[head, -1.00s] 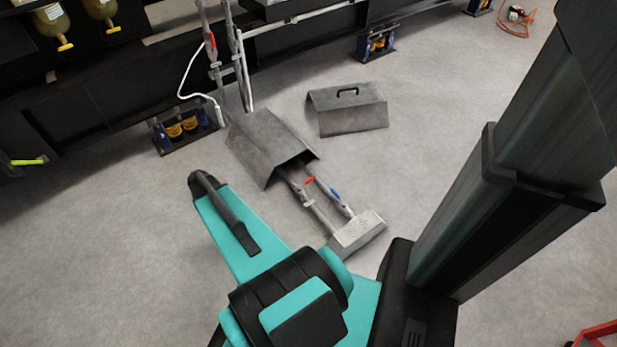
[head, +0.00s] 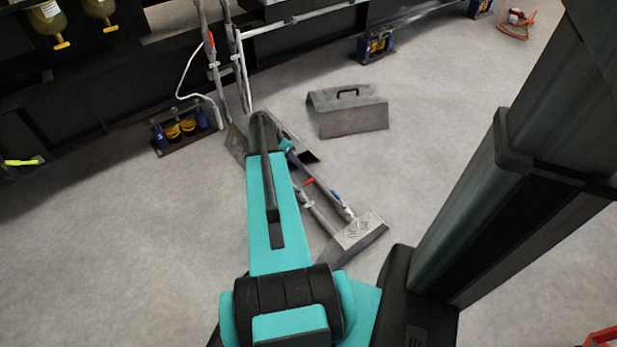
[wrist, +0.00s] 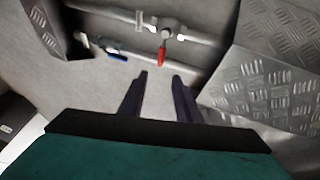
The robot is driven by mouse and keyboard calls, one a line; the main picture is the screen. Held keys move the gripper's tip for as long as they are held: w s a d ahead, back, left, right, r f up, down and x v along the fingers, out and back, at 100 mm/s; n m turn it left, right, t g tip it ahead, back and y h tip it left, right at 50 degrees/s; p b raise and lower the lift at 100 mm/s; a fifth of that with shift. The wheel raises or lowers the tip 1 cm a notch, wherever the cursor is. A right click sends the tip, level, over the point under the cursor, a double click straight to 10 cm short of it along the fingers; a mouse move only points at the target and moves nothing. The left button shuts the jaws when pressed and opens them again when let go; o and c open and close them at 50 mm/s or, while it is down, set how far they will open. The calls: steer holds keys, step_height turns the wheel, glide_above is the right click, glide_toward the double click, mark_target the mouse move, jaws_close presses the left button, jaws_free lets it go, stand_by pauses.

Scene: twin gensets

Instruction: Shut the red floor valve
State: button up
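The red valve handle (wrist: 161,56) shows in the wrist view, on a grey pipe (wrist: 195,38) near the floor. It points across the pipe, toward my gripper. In the head view the red handle (head: 309,182) is a small mark on the pipes between the tread-plate cover and the end box. My gripper (wrist: 160,76) is open and empty. Its two dark fingers are a little short of the handle in the wrist picture, with the handle's end lined up between the tips. No contact shows. In the head view my arm hides most of the gripper.
A blue valve handle (wrist: 117,56) lies along a neighbouring pipe. A tread-plate cover (wrist: 268,85) stands close on the right in the wrist view. The end box (head: 358,232) and a loose cover with a handle (head: 347,112) stand on the floor.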

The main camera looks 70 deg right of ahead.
mark_target(310, 180)
steer(key=shift+f, duration=0.1)
steer(key=b+x, duration=0.4)
steer(key=x, duration=0.9)
steer(key=shift+s+f+b, duration=0.2)
steer(key=shift+f+b, duration=0.1)
jaws_close()
